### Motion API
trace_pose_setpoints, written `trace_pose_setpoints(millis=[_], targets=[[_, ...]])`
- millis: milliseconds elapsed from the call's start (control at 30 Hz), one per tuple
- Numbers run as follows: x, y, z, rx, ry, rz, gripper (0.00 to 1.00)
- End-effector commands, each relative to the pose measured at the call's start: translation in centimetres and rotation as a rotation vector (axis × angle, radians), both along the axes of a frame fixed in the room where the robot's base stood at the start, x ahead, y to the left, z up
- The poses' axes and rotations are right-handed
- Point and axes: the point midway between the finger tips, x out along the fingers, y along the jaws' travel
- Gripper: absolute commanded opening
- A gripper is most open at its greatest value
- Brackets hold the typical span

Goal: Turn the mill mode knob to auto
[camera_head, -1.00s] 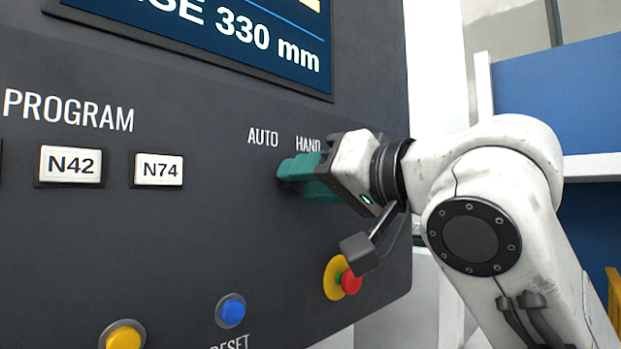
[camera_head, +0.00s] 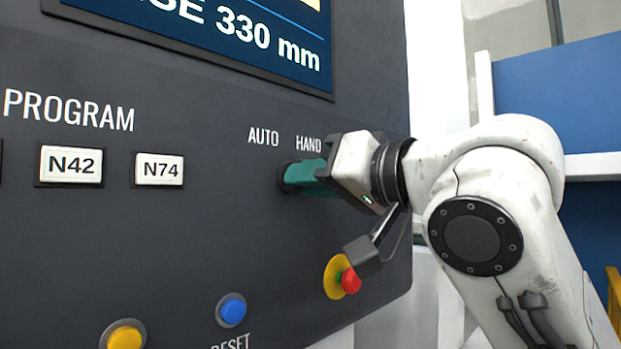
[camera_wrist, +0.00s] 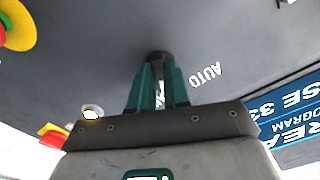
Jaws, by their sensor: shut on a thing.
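The mill mode knob (camera_wrist: 158,57) is a small dark knob on the dark panel, mostly hidden by my fingers in the head view. The "AUTO" label (camera_head: 263,137) is to its upper left and the "HAND" label (camera_head: 309,144) is just above. My gripper (camera_head: 290,177) has teal fingers that reach the panel below these labels. In the wrist view my gripper (camera_wrist: 157,66) is shut on the knob, with a fingertip on each side. Which label the knob points to cannot be told.
A red emergency button on a yellow base (camera_head: 341,278) sits below my gripper. A blue button (camera_head: 231,310) and a yellow button (camera_head: 124,336) are lower left. The N42 key (camera_head: 71,165) and N74 key (camera_head: 159,170) are left. A screen (camera_head: 250,40) is above.

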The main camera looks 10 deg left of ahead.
Motion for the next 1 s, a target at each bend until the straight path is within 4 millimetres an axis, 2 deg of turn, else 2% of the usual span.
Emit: trace_pose_setpoints(millis=[1000], targets=[[0.4,-0.36,-0.03,-0.517,-0.66,-0.001,0.0]])
